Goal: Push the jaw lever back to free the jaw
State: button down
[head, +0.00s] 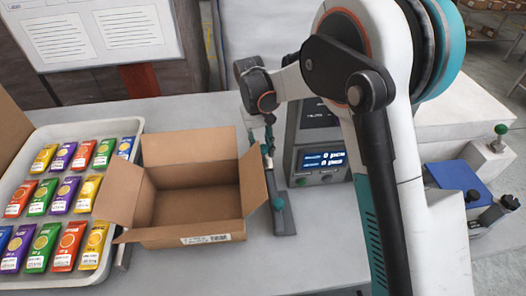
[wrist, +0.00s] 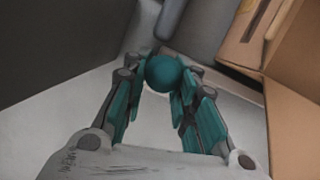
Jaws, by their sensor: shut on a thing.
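My gripper (head: 268,146) reaches down between the open box and the dark weigher. In the wrist view its teal fingers (wrist: 162,85) are shut on a round teal knob (wrist: 163,72), which I take to be the jaw lever's knob. In the head view the fingers are small and the held knob is hard to make out. The jaw itself cannot be made out.
An open cardboard box (head: 190,237) stands close on the left. A white tray (head: 92,128) of coloured packets lies farther left. The weigher's lit display (head: 321,159) is just right of the gripper. A blue block (head: 455,178) and a green-knobbed post (head: 500,129) are at far right.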

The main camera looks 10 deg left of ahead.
jog(key=shift+w+a+r+g, duration=0.2)
jog(key=shift+w+g, duration=0.4)
jog(key=shift+g, duration=0.3)
jog(key=c, duration=1.4)
grip_release()
jog(key=shift+o, duration=0.2)
jog(key=v, duration=1.2)
jog(key=shift+a, duration=0.2)
jog(key=shift+f, duration=0.1)
jog(key=shift+c, duration=0.6)
